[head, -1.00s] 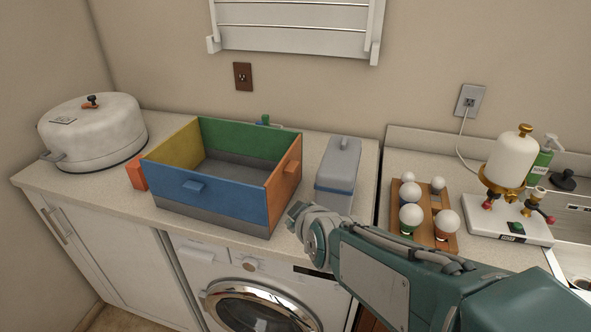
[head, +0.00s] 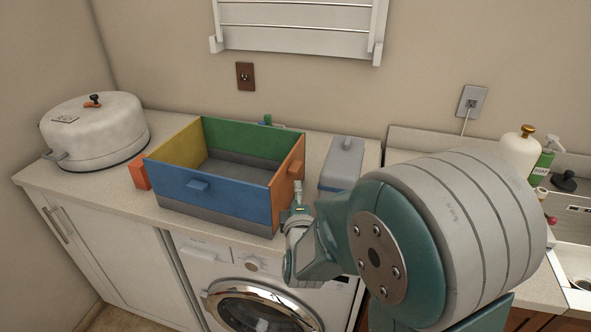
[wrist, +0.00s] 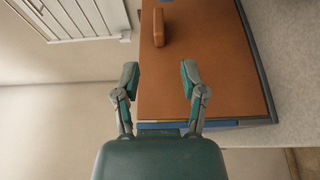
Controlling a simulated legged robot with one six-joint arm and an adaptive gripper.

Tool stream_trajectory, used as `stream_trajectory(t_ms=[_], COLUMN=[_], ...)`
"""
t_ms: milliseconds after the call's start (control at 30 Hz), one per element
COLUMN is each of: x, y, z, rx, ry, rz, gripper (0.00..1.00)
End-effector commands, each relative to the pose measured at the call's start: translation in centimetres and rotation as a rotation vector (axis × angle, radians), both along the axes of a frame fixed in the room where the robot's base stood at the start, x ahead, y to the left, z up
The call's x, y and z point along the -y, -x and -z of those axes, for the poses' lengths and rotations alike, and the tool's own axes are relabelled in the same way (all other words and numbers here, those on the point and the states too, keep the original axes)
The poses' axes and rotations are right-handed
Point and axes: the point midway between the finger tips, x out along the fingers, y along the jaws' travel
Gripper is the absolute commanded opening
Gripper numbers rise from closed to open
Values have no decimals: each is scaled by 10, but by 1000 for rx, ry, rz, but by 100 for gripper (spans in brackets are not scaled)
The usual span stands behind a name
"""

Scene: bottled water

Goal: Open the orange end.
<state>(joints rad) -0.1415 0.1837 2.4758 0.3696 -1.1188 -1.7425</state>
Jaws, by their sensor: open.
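The box has an orange end panel (head: 286,184) on its right side, standing upright and closed against the blue front (head: 212,195). In the wrist view the orange panel (wrist: 205,60) fills much of the picture, with its orange handle (wrist: 158,28) ahead of the fingertips. My gripper (wrist: 160,77) is open and empty, fingers apart, in front of the panel and short of the handle. In the head view my gripper (head: 299,192) is just right of the orange end, its tips small and partly overlapping the panel. Contact cannot be told.
A grey lidded container (head: 342,165) stands close to the right of the box. A white round pot (head: 95,130) is at the left, and an orange flap (head: 139,175) is at the box's left side. My arm hides much of the right counter.

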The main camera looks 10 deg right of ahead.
Motion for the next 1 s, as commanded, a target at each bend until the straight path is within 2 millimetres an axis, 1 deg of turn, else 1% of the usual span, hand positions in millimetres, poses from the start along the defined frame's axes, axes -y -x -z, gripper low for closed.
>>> stream_trajectory(t_ms=[300,500,600,700,933,967,1000], x=[12,17,19,19,19,19,19], y=[-55,-86,-94,-98,-98,-98,-98], z=[1,1,0,0,0,0,0], rx=[-1,0,-1,-1,-1,-1,-1], ry=[-3,-3,-3,-3,-3,-3,-3], rz=[2,1,1,0,0,0,0], gripper=[54,54,54,54,54,45,28])
